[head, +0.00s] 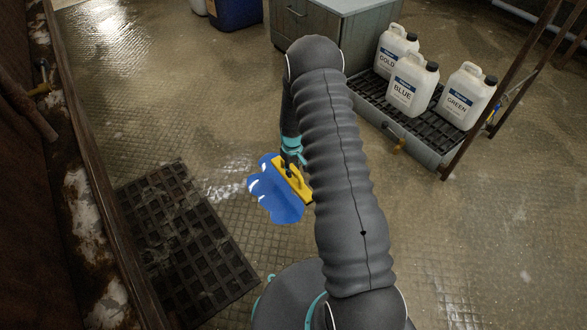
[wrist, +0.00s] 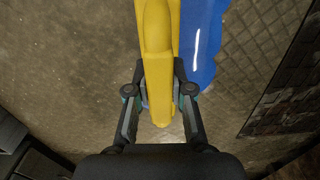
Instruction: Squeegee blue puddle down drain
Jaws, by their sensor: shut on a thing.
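The blue puddle (head: 272,201) lies on the wet tiled floor near the middle of the head view, with a wavy left edge. It also shows in the wrist view (wrist: 207,45), along the right side of the squeegee. The yellow squeegee (head: 289,176) stands at the puddle's right edge. My gripper (wrist: 160,98) is shut on the yellow squeegee, one finger on each side; in the head view it is partly hidden by my arm. The dark square-grid drain (head: 203,262) is in the floor, left of and below the puddle in the head view, with bare floor between them.
A drip tray (head: 432,150) at the right holds white jugs labelled GOLD (head: 393,50), BLUE (head: 410,87) and GREEN (head: 466,97). A grey cabinet (head: 330,22) stands behind. A wooden ledge (head: 92,175) runs along the left. The floor between puddle and drain is clear.

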